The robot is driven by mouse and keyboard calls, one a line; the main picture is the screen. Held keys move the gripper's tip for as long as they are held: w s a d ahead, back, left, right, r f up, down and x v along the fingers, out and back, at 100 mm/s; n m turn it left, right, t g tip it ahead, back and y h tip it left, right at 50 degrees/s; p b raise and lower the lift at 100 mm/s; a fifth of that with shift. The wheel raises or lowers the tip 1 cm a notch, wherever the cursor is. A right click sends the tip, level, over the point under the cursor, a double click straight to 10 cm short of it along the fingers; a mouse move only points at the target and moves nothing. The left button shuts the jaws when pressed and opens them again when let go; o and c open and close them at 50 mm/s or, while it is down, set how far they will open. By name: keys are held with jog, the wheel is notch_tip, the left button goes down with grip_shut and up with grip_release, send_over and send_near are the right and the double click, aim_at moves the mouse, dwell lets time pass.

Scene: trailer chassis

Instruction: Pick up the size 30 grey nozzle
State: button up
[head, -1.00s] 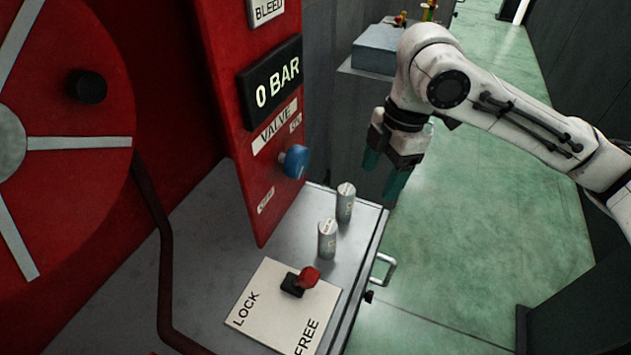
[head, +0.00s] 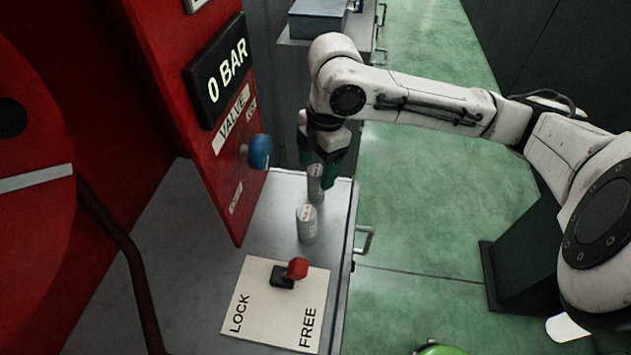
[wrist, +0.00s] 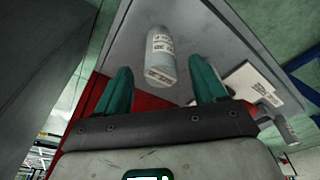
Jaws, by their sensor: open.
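Two grey cylindrical nozzles stand upright on the metal bench top. The far nozzle (head: 315,188) is under my gripper (head: 322,165) in the head view, its upper part close to the fingers. The near nozzle (head: 307,224) stands a little in front of it. In the wrist view, one grey nozzle (wrist: 161,57) shows beyond and between the green fingertips of my open gripper (wrist: 164,88). The gripper holds nothing.
A red panel (head: 205,165) with a blue valve knob (head: 259,151) rises left of the nozzles. A red-handled lever (head: 296,268) on a LOCK/FREE plate (head: 250,315) is in front. A bench-edge handle (head: 367,240) is at right, with green floor beyond.

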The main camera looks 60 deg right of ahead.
aim_at(316, 185)
jog(key=shift+w+a+f, duration=0.1)
jog(key=shift+a+f, duration=0.05)
jog(key=shift+f, duration=0.7)
jog(key=shift+a+f, duration=0.15)
jog(key=shift+f, duration=0.7)
jog(key=c, duration=1.3)
jog(key=shift+r+p, duration=0.15)
jog(key=shift+p, duration=0.15)
